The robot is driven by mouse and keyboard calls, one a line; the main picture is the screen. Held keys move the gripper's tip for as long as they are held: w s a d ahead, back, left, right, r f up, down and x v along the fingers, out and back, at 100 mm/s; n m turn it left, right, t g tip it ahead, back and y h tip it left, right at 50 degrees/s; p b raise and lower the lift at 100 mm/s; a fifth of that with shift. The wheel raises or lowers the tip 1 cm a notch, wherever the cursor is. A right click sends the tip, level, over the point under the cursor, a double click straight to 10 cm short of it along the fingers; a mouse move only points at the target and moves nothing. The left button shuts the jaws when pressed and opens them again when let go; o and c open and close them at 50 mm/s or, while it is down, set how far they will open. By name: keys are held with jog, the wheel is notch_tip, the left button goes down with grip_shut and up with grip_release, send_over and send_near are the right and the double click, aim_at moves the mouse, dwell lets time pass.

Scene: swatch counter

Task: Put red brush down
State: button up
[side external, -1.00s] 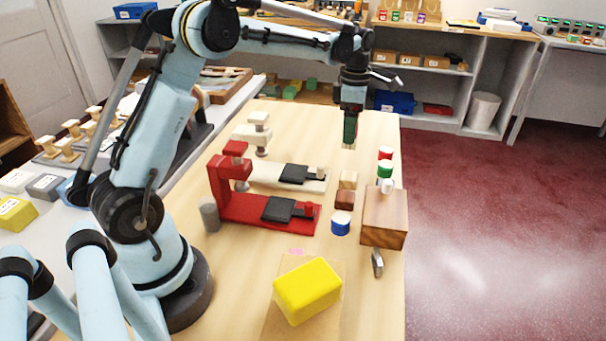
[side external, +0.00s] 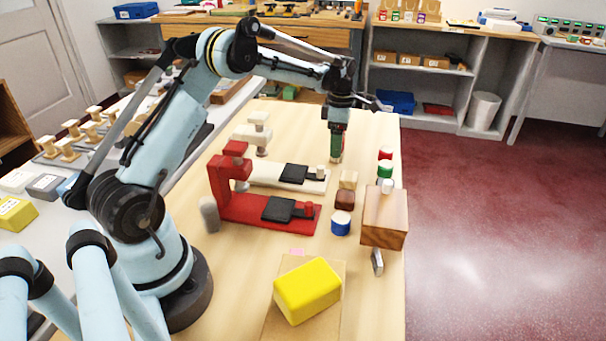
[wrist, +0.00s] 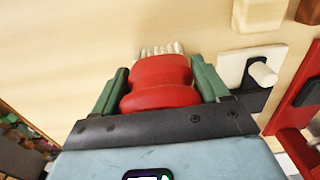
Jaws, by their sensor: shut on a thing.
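My gripper (side external: 336,158) has green fingers and hangs, pointing down, over the far part of the wooden table (side external: 288,128). In the wrist view, my gripper (wrist: 159,68) is shut on the red brush (wrist: 160,82), with one finger on each side of its rounded red body. The brush's pale bristles (wrist: 162,48) stick out past the fingertips toward the table. In the side view the brush is mostly hidden by the fingers. I cannot tell whether the bristles touch the table.
A cream stand (side external: 262,172) and a red stand (side external: 256,209), each with a black pad, stand nearer the side camera. A cream block (side external: 348,179), a brown block (side external: 344,199), a blue-sided cylinder (side external: 341,226) and a wooden box (side external: 384,220) lie nearby. A yellow block (side external: 307,292) is nearest.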

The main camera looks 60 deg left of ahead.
jog(key=shift+f, duration=0.15)
jog(key=o, duration=1.1)
